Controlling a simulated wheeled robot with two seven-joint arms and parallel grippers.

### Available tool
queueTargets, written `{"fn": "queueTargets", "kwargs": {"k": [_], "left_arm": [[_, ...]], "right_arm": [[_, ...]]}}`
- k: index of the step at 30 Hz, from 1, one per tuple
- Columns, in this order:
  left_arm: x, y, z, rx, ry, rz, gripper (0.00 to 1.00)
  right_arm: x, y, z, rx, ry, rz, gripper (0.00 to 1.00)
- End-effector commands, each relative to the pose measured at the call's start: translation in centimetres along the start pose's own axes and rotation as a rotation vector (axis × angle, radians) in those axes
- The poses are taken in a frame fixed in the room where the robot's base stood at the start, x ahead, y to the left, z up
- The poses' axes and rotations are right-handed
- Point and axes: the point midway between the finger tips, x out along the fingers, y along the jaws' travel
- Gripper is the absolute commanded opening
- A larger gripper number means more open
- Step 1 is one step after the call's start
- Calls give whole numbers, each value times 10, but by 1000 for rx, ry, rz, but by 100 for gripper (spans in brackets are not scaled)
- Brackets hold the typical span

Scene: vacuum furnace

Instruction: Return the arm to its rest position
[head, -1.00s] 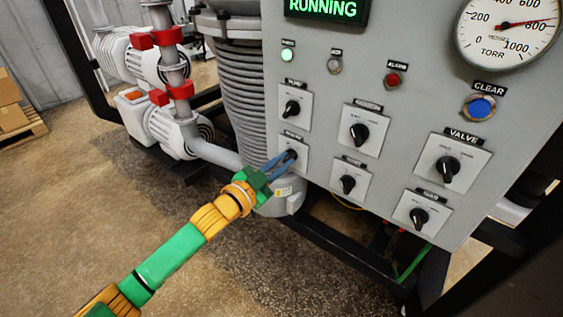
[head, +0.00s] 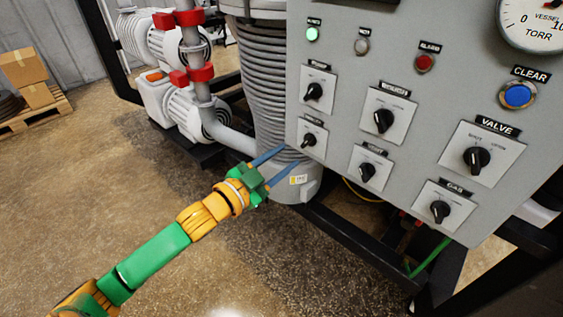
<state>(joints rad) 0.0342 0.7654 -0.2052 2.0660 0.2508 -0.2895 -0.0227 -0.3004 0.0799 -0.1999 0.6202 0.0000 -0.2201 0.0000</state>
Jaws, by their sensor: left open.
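My left arm comes in from the lower left in green and orange. Its gripper (head: 287,160) is open, with its two blue fingers apart and nothing between them. It is just left of the grey control panel (head: 345,118), in front of the ribbed grey cylinder (head: 265,85). The nearest knob is the lower left one (head: 309,139), a little up and right of the fingertips; a gap shows between them. My right gripper is not in view.
The panel carries several black knobs, a lit green lamp (head: 312,34), a red lamp (head: 424,63), a blue button (head: 517,95) and a gauge (head: 535,20). A black frame rail (head: 345,240) runs below. Boxes on a pallet (head: 40,112) stand far left. The lower floor is open.

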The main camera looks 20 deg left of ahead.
Motion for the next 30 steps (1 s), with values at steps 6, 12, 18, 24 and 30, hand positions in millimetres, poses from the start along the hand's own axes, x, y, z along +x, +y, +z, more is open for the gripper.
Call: {"fn": "queueTargets", "kwargs": {"k": [6, 12, 18, 24, 30], "left_arm": [[-12, 0, -1, 2, 1, 1, 44], [-12, 0, -1, 1, 1, 1, 44], [-10, 0, 15, -16, -34, -8, 44], [-37, 36, 181, -181, -421, -57, 44], [-141, 150, 328, -345, -877, 0, 44]], "right_arm": [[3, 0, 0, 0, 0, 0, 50], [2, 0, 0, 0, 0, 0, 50], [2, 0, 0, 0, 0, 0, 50], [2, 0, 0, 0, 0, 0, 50], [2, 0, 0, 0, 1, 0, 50]]}}
